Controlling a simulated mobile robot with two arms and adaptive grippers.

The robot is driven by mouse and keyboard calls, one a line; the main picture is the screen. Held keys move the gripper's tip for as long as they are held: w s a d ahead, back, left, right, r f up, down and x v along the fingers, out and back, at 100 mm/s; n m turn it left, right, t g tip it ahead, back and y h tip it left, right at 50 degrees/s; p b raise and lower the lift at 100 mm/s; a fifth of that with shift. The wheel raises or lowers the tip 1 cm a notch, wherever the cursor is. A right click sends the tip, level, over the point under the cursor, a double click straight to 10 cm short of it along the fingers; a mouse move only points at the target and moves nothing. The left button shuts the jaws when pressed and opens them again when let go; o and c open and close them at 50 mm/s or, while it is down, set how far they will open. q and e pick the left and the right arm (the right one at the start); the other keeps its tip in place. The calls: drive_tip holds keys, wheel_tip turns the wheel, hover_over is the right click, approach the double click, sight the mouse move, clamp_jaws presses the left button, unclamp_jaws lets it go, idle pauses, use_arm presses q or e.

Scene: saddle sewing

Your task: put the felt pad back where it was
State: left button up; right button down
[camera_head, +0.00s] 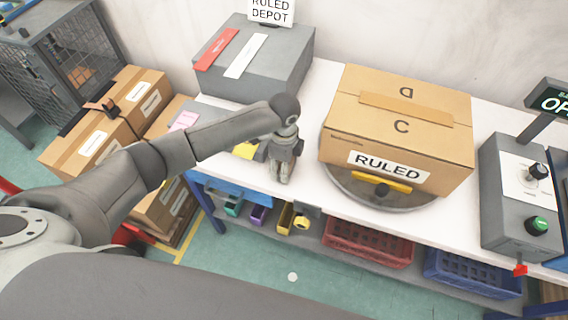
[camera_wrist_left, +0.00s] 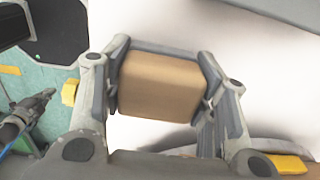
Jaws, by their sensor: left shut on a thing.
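My left gripper (camera_head: 282,172) reaches over the white table, between the blue-edged area on the left and the round turntable. In the left wrist view, the fingers of that gripper (camera_wrist_left: 160,90) are shut on a tan, blunt-edged block (camera_wrist_left: 158,86), which I take to be the felt pad. White tabletop shows around it. In the head view the gripper hides the block. My right gripper is not in view.
A large carton marked RULED (camera_head: 400,125) sits on the grey turntable (camera_head: 345,190), close right of my gripper. A grey depot box (camera_head: 265,70) stands behind. A grey control box (camera_head: 515,195) is at the right. Colored bins (camera_head: 365,243) sit on the shelf below.

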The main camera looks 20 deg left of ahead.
use_arm(q)
drive_tip(key=o, duration=0.9)
wheel_tip(320, 180, up, 12)
drive_tip(key=shift+r+b, duration=0.15)
drive_tip(key=shift+b, duration=0.35)
